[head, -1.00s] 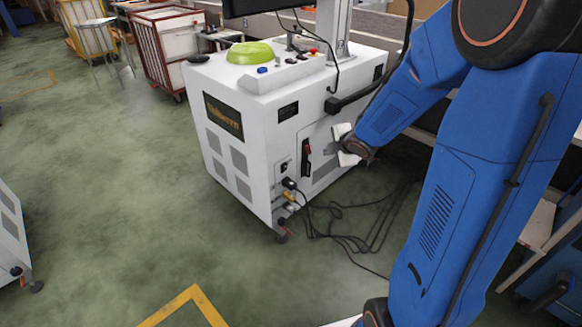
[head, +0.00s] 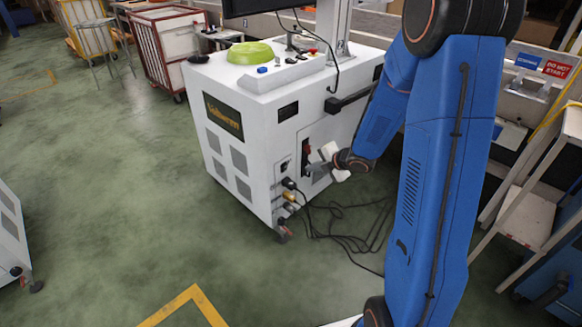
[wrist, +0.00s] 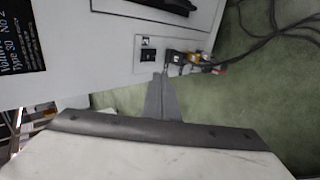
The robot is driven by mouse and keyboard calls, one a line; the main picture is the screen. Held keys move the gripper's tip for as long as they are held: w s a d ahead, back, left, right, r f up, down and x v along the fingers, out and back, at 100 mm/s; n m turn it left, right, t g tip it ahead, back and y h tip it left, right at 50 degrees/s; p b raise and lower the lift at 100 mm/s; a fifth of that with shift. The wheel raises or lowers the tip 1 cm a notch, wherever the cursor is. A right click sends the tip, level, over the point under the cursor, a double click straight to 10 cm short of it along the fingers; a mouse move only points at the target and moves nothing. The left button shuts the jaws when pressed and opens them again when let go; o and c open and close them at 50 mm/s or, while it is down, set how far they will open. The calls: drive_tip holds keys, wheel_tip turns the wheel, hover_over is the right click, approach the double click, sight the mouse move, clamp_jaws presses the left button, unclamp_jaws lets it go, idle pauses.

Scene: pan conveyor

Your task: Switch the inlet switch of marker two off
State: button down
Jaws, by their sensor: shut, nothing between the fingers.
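The marker cabinet (head: 240,180) is a white box on the floor, with a label reading No 2 in the wrist view (wrist: 22,40). Low on its side is a small inlet plate, seen in the head view (head: 284,166). Its small black inlet switch shows in the wrist view (wrist: 148,42); I cannot tell its position. My gripper (head: 310,171) is shut and empty, close to the cabinet side, right of the inlet plate. In the wrist view my shut fingers (wrist: 160,80) point toward the plate, just below it in the picture; contact cannot be told.
Plugs and connectors (wrist: 190,60) stick out beside the inlet plate. Black cables (head: 345,240) run from them over the floor. A red and black handle (head: 306,150) sits on the cabinet near my gripper. Green floor is free at left.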

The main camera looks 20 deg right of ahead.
sight(285, 165)
drive_tip(key=x, duration=0.4)
drive_tip(key=r+x, duration=0.1)
drive_tip(key=x, duration=0.3)
drive_tip(key=w+x, duration=0.1)
drive_tip(key=x, duration=0.2)
drive_tip(key=shift+w+a, duration=0.35)
drive_tip(key=shift+a, duration=0.15)
drive_tip(key=shift+w+a+r, duration=0.1)
drive_tip(key=shift+w+a, duration=0.2)
drive_tip(key=shift+w, duration=0.3)
drive_tip(key=shift+w+a+r, duration=0.15)
drive_tip(key=shift+w+a, duration=0.1)
drive_tip(key=shift+w, duration=0.15)
drive_tip(key=shift+r, duration=0.1)
